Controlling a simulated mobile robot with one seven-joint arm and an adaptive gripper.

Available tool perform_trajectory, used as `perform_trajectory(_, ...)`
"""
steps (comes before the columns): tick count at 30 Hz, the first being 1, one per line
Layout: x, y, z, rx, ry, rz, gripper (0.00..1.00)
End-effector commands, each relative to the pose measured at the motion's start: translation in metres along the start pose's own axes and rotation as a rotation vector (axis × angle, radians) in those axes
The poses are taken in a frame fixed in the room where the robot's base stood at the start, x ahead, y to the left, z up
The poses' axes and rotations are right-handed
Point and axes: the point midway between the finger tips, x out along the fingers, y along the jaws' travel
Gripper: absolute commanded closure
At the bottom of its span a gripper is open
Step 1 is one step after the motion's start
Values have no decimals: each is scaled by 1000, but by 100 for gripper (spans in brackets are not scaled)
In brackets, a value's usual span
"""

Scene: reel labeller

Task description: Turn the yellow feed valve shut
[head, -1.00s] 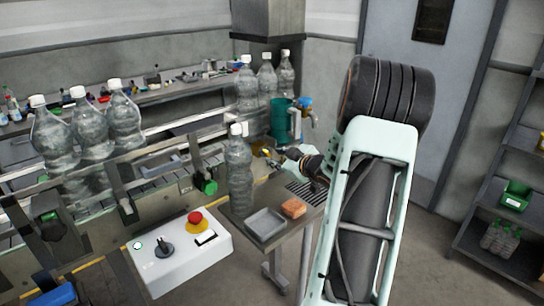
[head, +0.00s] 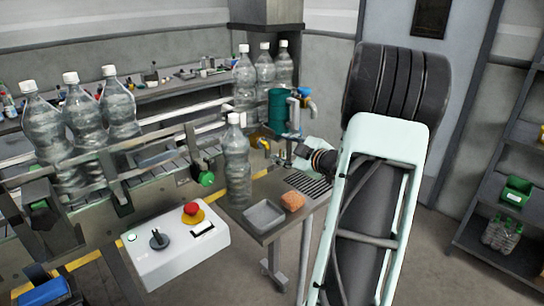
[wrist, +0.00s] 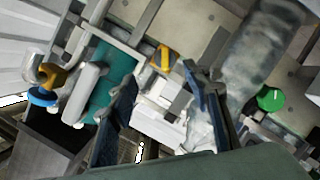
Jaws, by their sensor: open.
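The yellow feed valve (head: 264,143) is a small yellow handle behind the single water bottle, left of my gripper. In the wrist view a yellow handle (wrist: 165,58) shows just beyond and between my fingertips, apart from them. My gripper (head: 288,150) is small and partly hidden in the head view, above the drain grille of the small side table. In the wrist view its two dark fingers (wrist: 160,88) are spread with nothing held between them. The valve's exact turn angle is hard to tell.
A water bottle (head: 237,165) stands close left of the gripper. A teal container (head: 278,110) and a blue-handled tap (head: 304,92) are behind. A green knob (head: 206,179) is on the conveyor.

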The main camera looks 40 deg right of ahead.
Motion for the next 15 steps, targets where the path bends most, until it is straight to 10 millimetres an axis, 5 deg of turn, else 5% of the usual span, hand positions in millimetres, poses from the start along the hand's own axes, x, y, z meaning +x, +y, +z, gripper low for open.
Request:
perform_trajectory(1, 4, -10, 14, -87, 21, 14, 55)
perform_trajectory(15, -6, -16, 36, -966, 182, 182, 55)
